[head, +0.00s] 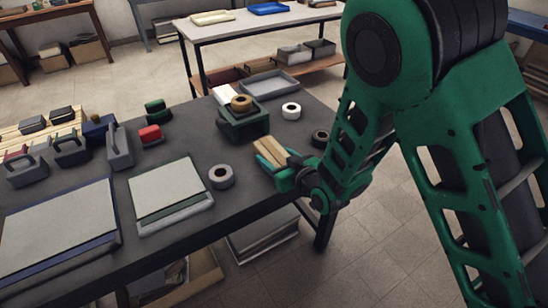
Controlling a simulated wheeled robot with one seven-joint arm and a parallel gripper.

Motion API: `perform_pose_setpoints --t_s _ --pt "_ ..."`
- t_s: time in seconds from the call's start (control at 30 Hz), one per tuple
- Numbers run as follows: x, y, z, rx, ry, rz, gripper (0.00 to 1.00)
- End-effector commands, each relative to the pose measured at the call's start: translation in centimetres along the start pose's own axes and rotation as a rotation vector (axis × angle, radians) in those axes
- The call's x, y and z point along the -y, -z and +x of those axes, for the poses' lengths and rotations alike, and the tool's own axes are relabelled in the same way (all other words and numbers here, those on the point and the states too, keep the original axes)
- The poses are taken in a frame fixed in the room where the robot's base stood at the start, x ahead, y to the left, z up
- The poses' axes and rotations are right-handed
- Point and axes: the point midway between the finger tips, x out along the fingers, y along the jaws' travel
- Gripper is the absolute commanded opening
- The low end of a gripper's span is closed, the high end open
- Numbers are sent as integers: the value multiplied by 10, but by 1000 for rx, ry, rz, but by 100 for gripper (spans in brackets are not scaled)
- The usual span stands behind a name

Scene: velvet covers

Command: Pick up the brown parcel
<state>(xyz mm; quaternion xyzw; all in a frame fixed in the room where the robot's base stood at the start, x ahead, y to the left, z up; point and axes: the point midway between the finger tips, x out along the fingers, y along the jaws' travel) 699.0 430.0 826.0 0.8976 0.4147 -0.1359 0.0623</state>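A small light-brown block-like thing, likely the brown parcel (269,151), is at the right end of the dark table, right at the tip of my gripper (277,160). My gripper comes in from the right, low over the table edge. One teal finger shows along the near side of the parcel. The far finger is hard to make out. The parcel seems to lie between the fingers, but I cannot tell whether they are closed on it or whether it touches the table.
Near the parcel are a grey tape roll (221,177), a white roll (291,110), a dark roll (320,138) and a dark green box (243,123) with a brown ring on top. A grey tray (269,85) is at the back. Flat panels (170,196) cover the table's left front.

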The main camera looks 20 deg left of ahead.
Motion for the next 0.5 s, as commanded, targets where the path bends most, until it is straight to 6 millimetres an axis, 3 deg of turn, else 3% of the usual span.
perform_pose_setpoints --t_s 0.07,0.5 --pt "-1 0 0 0 -2 0 23" --pt "-2 7 -2 -3 -2 1 23"
